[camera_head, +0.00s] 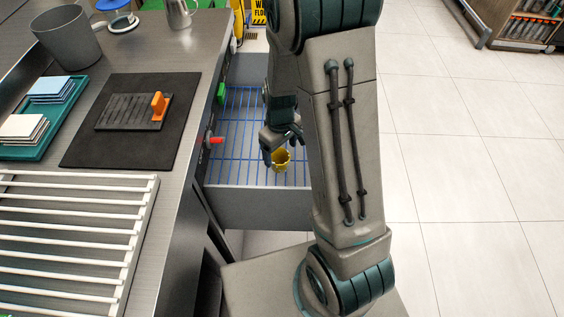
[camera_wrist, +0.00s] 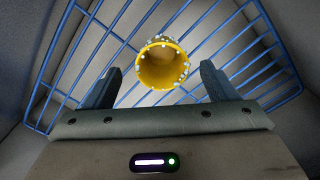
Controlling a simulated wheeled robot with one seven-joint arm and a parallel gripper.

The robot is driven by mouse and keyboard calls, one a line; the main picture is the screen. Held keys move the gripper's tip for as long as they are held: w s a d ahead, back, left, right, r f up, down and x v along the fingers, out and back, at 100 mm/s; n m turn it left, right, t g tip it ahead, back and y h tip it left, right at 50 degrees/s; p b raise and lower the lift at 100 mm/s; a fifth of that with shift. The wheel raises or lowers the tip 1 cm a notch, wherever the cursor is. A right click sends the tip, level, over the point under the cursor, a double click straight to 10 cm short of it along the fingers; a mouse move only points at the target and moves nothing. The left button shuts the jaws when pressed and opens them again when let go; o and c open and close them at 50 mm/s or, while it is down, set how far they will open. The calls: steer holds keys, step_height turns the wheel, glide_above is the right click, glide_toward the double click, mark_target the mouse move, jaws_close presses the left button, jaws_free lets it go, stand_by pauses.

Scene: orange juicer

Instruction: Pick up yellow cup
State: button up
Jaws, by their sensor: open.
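The yellow cup (camera_head: 281,160) stands in an open drawer on a blue wire rack, partly hidden by my gripper in the head view. In the wrist view, the yellow cup (camera_wrist: 162,66) shows its open round mouth, with small pale dots along the rim. My gripper (camera_head: 280,146) is inside the drawer, right by the cup. In the wrist view, my gripper (camera_wrist: 160,84) is open, with one dark finger to each side and the cup between and a little beyond the fingertips. I see no contact with the cup.
The drawer's front wall (camera_head: 258,206) and side walls surround my gripper. The blue wire rack (camera_wrist: 110,40) lies under the cup. The counter (camera_head: 185,100) to the left holds a black mat, a teal tray and a grey bin. Open tiled floor (camera_head: 450,150) lies to the right.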

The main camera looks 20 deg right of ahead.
mark_target(280, 160)
steer(key=f, duration=0.4)
steer(key=shift+a+f+b, duration=0.2)
steer(key=shift+f+b, duration=0.1)
steer(key=shift+f, duration=0.1)
steer(key=c, duration=1)
steer(key=shift+c, duration=0.2)
